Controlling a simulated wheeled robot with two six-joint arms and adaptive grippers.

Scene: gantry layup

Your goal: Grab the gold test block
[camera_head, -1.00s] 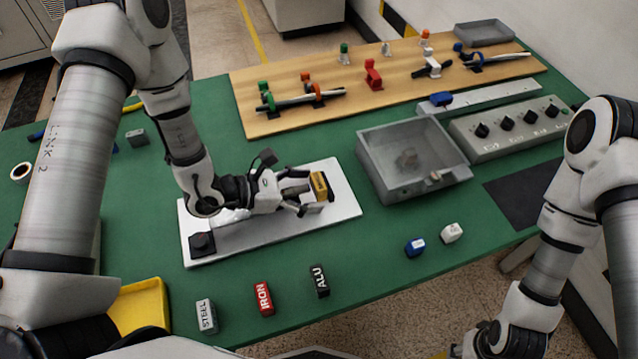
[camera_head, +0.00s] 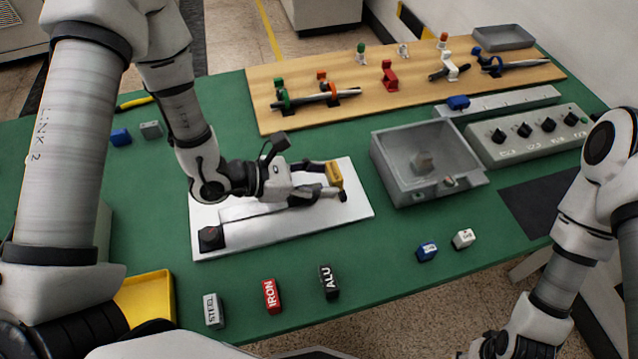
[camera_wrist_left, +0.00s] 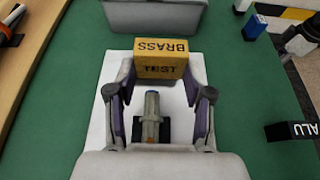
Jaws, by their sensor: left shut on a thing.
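The gold test block (camera_head: 335,175) is marked BRASS TEST in the left wrist view (camera_wrist_left: 161,59). It sits between the fingertips of my left gripper (camera_head: 325,180), at the right part of a white plate (camera_head: 350,207). The left wrist view shows my left gripper (camera_wrist_left: 160,75) with a finger on each side of the block, shut on it. I cannot tell whether the block touches the plate. My right gripper (camera_head: 490,350) shows only partly at the bottom edge, and its fingers are not clear.
A grey bin (camera_head: 385,170) stands right of the plate. A yellow tray (camera_head: 150,295) is at front left. A wooden board (camera_head: 300,118) with clamps lies behind.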

